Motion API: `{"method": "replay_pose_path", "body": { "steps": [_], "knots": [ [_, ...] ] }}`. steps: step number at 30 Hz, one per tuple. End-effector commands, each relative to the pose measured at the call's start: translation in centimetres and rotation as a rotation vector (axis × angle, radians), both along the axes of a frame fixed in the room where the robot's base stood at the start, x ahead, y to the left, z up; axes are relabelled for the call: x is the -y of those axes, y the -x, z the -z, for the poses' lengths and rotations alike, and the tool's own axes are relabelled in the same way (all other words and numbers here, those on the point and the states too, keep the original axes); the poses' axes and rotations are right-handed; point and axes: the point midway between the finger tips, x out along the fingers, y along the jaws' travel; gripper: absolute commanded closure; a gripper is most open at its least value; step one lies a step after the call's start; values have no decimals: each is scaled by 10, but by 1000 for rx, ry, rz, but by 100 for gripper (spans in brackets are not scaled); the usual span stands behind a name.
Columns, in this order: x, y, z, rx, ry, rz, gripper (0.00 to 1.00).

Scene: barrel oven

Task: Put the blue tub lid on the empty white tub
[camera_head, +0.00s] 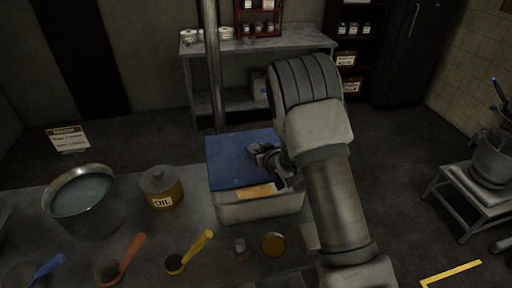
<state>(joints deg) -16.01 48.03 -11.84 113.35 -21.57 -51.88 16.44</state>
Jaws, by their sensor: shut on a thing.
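The blue tub lid (228,162) is a flat square sheet over the back and left of the white tub (258,209). The tub stands at the table's back edge, and its front wall and right corner show. My gripper (259,155) reaches in from the right and is shut on the lid near its right side. The front strip of the tub's top is uncovered, and a tan-orange patch (258,191) shows there. I cannot tell whether the lid touches the rim. The rest of the tub's inside is hidden by the lid.
A metal pot of liquid (84,195) and an oil can (161,187) stand left of the tub. Blue-, orange- and yellow-handled scoops (190,252) lie in front. A small jar (240,246) and a round amber-coloured thing (273,244) sit before the tub. A metal pole (213,75) rises behind.

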Motion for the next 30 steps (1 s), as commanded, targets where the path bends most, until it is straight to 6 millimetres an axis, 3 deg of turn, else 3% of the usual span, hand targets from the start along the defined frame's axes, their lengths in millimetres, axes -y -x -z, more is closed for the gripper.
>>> {"method": "replay_pose_path", "body": {
  "steps": [15,30],
  "knots": [
    [-1,-1,49,4,-2,0,100],
    [0,-1,55,3,-1,0,100]
  ]
}}
